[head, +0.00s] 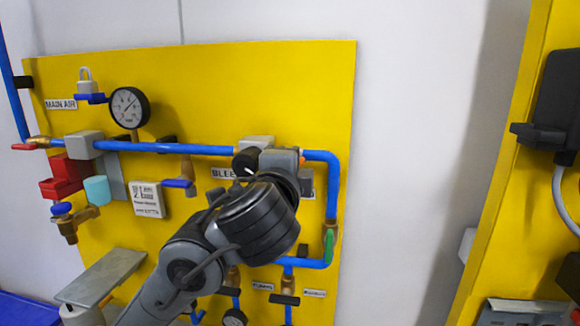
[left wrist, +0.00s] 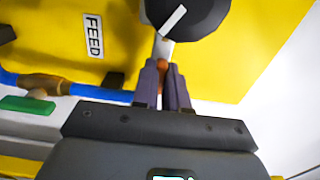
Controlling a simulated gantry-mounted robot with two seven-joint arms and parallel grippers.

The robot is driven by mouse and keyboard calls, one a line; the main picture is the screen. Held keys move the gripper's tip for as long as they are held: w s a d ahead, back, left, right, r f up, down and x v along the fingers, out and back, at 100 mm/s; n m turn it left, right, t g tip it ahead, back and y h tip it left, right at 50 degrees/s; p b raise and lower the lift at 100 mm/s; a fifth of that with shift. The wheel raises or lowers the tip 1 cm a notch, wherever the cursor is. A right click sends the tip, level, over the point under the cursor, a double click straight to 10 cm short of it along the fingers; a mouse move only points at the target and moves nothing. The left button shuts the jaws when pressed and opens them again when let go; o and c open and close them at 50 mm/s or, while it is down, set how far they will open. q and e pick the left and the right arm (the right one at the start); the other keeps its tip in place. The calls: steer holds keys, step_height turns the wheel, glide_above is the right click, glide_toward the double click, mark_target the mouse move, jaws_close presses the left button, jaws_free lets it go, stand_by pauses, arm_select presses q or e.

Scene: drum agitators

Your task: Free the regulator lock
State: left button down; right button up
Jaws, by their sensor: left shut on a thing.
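The regulator's black knob (head: 246,161) with a white mark sits on the blue pipe line at the upper middle of the yellow panel. In the left wrist view the knob (left wrist: 188,14) is close, at the top centre. A small orange-brown piece (left wrist: 163,64), which appears to be the regulator lock, shows just below the knob. My left gripper (left wrist: 163,78) has its dark fingers closed on this piece. In the head view my left wrist covers the fingers and the lock. My right gripper is not in view.
A green handle (head: 329,245) is at the right, below the regulator. A second yellow panel (head: 503,190) stands at far right, with bare wall between.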

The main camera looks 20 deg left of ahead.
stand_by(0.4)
arm_select(q)
steer(key=c, duration=1.2)
jaws_free()
steer(key=shift+o, duration=0.2)
steer(key=s+d, duration=0.2)
steer(key=s, duration=0.8)
steer(key=shift+s, duration=0.35)
